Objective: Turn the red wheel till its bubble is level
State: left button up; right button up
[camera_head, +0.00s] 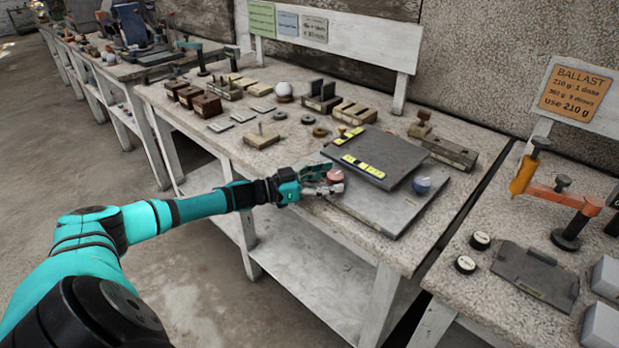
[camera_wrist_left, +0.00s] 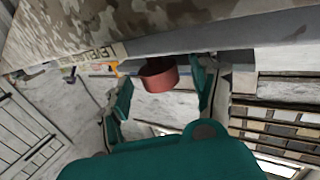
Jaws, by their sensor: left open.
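The red wheel (camera_head: 335,176) sits at the near left edge of a dark grey levelling plate (camera_head: 385,150) on the bench. In the left wrist view the red wheel (camera_wrist_left: 159,75) shows between my two fingers, with gaps on both sides. My left gripper (camera_head: 326,182) is open around it. Two yellow bubble levels lie on the plate: one near its far left edge (camera_head: 349,135), one near its front edge (camera_head: 363,166). The bubbles are too small to read. A blue wheel (camera_head: 422,185) sits at the right front corner. My right gripper is out of view.
A grey base plate (camera_head: 385,212) lies under the levelling plate. Wooden blocks, weights and a plaster sphere (camera_head: 283,89) stand behind and to the left. A long metal block (camera_head: 449,152) lies at the right. The neighbouring bench holds an orange clamp-like tool (camera_head: 560,193).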

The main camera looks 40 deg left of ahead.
pick_arm(q)
jog(key=v, duration=1.1)
jog(key=shift+s+a, duration=0.1)
jog(key=shift+a, duration=0.05)
jog(key=shift+c, duration=0.4)
